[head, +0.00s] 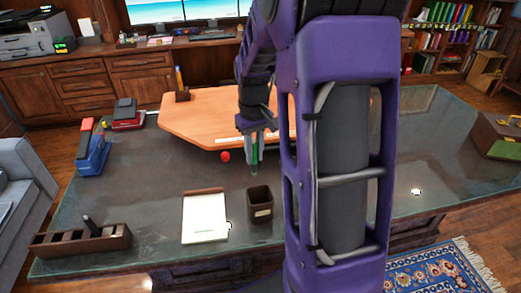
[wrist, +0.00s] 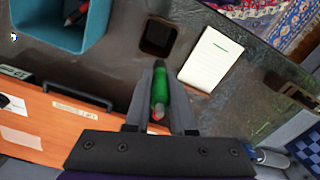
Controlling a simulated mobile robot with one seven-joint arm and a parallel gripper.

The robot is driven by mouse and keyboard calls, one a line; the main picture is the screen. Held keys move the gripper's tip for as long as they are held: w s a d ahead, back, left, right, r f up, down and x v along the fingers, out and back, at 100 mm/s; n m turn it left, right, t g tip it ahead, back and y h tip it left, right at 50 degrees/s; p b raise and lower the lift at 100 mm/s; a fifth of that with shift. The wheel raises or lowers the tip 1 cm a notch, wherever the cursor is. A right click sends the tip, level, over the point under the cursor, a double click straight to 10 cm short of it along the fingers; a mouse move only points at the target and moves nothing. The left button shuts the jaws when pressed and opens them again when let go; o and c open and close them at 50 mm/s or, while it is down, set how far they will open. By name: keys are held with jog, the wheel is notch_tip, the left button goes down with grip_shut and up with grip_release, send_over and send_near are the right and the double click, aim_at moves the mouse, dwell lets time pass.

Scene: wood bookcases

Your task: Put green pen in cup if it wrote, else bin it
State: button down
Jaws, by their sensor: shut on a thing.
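My gripper (head: 254,150) is shut on the green pen (head: 255,160) and holds it pointing down above the glass desk. The pen also shows between the fingers in the wrist view (wrist: 160,95). A dark brown square cup (head: 260,213) stands in front of it, nearer the desk's front edge; the wrist view shows its open top (wrist: 158,36). A white notepad (head: 205,218) lies left of the cup. In the wrist view the notepad (wrist: 207,62) carries a short green stroke near its top. A teal open bin (wrist: 92,30) holds a red and dark pen-like thing; I cannot make it out in the head view.
An orange-brown board (head: 195,108) lies behind my gripper. A small red ball-like thing (head: 225,156) is left of it. A dark compartment tray (head: 110,240) stands front left, and blue and red desk items (head: 92,155) stand back left. Glass left of the notepad is clear.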

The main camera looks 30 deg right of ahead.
notch_tip(320, 180, down, 9)
jog(key=d+b, duration=0.1)
jog(key=b, duration=0.6)
jog(key=shift+s, duration=0.2)
jog(key=c, duration=0.7)
grip_release()
jog(key=shift+r, duration=0.1)
notch_tip(320, 180, up, 17)
jog(key=p, duration=0.2)
jog(key=shift+r+p, duration=0.15)
jog(key=shift+p, duration=0.25)
